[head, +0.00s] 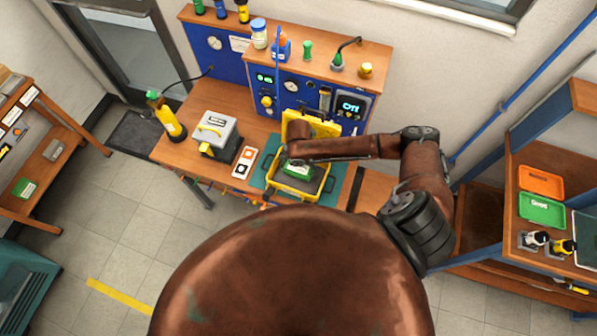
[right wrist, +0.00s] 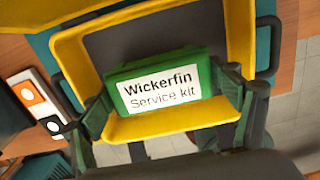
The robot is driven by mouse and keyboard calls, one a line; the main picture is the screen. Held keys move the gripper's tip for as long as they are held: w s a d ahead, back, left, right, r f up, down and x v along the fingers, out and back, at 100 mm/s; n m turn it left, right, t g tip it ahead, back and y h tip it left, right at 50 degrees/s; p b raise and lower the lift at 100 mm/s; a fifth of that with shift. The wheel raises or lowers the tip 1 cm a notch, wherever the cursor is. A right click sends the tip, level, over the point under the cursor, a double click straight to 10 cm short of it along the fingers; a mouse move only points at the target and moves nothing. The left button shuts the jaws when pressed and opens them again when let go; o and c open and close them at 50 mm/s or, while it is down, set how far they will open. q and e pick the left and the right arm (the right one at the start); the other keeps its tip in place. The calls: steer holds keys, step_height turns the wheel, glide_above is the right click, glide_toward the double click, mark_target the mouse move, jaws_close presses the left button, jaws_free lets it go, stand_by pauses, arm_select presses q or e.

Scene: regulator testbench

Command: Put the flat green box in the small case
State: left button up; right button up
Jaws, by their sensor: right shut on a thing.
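The flat green box (right wrist: 165,84), with a white label reading "Wickerfin Service kit", is between the fingers of my right gripper (right wrist: 170,105), which is shut on it. In the head view the green box (head: 297,169) shows under my right gripper (head: 296,162). The small case (head: 285,188) is yellow with a dark inside, and stands with its lid up on a green mat. In the right wrist view the box lies over the near part of the case (right wrist: 66,50). I cannot tell whether it touches the case floor. My left gripper is out of view.
A grey and yellow device (head: 216,133), a white panel with orange and black parts (head: 244,162) and a yellow bottle (head: 168,120) stand left of the case. The blue test panel (head: 291,98) rises behind it. Orange (head: 541,181) and green (head: 541,210) trays sit at the right.

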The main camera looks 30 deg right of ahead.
mark_target(298, 168)
steer(key=shift+s+f, duration=0.1)
steer(key=shift+f, duration=1.1)
steer(key=o, duration=1.4)
steer(key=shift+f, duration=0.15)
step_height(298, 168, up, 12)
steer(key=shift+r+b, duration=0.2)
steer(key=shift+b, duration=0.1)
